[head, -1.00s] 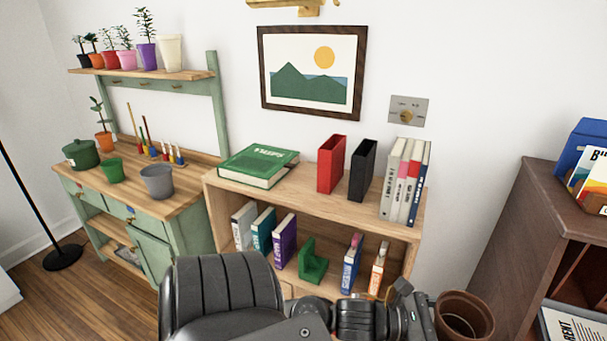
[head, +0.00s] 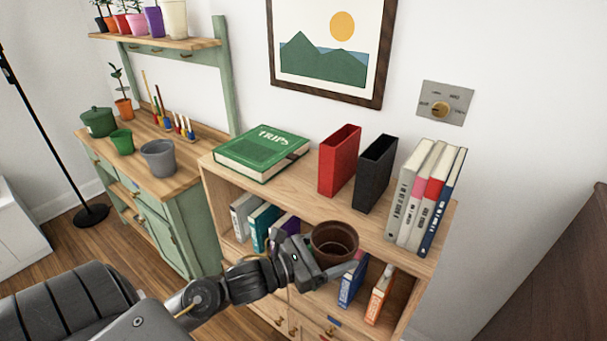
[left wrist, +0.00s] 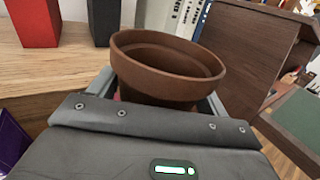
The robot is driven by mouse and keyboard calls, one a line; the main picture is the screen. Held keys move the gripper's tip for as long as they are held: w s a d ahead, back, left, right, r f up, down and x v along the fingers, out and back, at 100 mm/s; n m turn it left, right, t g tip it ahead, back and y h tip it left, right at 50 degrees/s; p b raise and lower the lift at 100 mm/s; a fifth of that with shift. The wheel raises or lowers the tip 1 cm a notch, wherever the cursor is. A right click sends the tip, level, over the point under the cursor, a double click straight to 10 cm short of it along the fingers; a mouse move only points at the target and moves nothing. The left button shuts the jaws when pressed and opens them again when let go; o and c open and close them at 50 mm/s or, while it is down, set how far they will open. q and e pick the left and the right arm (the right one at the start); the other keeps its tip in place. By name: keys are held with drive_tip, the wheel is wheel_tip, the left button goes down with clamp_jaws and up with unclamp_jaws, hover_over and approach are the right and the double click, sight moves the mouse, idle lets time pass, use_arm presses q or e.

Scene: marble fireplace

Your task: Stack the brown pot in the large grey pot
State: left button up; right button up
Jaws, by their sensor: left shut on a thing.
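The brown pot (head: 334,243) is held upright and looks empty, in front of the bookshelf. My left gripper (head: 318,266) is shut on it; in the left wrist view the brown pot (left wrist: 167,66) sits between the two fingers, with its lower part hidden by the gripper body. The large grey pot (head: 159,158) stands upright on the green workbench at the left, near its front right edge, well away from my left gripper. My right gripper is not in view.
The bookshelf (head: 300,180) carries a green book (head: 262,152), a red holder (head: 340,160), a black holder (head: 375,172) and several upright books. On the workbench, a small green pot (head: 121,141) and a lidded green pot (head: 98,122) stand left of the grey pot. A lamp pole stands far left.

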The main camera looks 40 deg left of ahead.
use_arm(q)
drive_tip(key=a+r+n+t+y, duration=0.1)
drive_tip(key=a+r+n+y, duration=0.15)
drive_tip(key=a+r, duration=0.45)
drive_tip(key=w+a+r+n+y, duration=0.1)
drive_tip(key=a+r+n+y, duration=0.2)
drive_tip(key=a, duration=0.8)
drive_tip(key=a+r+n+t+y, duration=0.1)
drive_tip(key=a+r+y, duration=0.2)
drive_tip(key=a+r, duration=0.4)
drive_tip(key=p, duration=0.2)
hover_over(298, 193)
drive_tip(key=shift+m, duration=0.25)
drive_tip(key=f, duration=1)
drive_tip(key=shift+s+a+f, duration=0.1)
drive_tip(key=shift+s+a, duration=0.05)
drive_tip(key=shift+s, duration=0.15)
drive_tip(key=shift+w+f, duration=0.15)
drive_tip(key=shift+f, duration=0.15)
wheel_tip(298, 193, down, 3)
drive_tip(key=shift+r, duration=0.1)
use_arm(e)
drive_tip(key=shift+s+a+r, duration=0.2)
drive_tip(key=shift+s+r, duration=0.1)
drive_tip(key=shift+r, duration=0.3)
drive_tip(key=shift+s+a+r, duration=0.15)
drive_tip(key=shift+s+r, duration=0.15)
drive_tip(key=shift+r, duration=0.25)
